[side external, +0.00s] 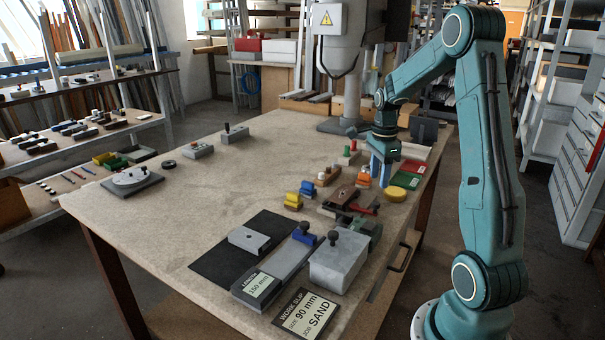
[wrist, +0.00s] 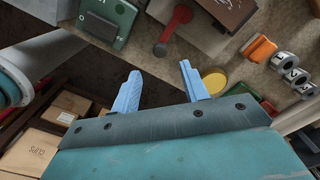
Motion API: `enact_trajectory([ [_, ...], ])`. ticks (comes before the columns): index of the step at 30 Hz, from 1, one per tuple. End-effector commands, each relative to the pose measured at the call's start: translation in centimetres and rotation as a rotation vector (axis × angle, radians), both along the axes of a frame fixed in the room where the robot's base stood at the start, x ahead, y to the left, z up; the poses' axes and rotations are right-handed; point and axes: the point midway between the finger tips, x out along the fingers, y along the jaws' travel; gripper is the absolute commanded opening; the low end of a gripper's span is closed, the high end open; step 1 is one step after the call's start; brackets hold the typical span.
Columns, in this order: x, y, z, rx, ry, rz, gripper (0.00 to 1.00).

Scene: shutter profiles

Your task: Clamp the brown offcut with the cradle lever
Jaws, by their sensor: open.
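The brown offcut (side external: 343,195) lies at the cradle on the right part of the bench; it shows at the top edge of the wrist view (wrist: 228,10), partly cut off. The red lever (side external: 364,209) lies low beside the brown offcut; in the wrist view the red lever (wrist: 174,28) ends in a round knob.
A yellow disc (side external: 398,194) and an orange block (side external: 363,179) stand close to my gripper. The bench's middle left is clear.

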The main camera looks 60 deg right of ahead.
Motion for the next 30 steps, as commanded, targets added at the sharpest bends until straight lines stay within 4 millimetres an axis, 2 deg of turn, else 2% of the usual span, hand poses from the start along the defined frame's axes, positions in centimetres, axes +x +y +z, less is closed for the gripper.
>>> enact_trajectory([
  [9,0.0,0.0,-5.0,0.003,0.003,0.000,0.45],
  [15,0.0,0.0,-7.1,0.001,0.001,0.000,0.45],
  [21,0.0,0.0,-8.0,0.001,0.001,0.000,0.45],
  [29,0.0,0.0,-8.0,0.000,0.000,0.000,0.45],
  [30,0.0,0.0,-8.0,0.000,0.000,0.000,0.41],
])
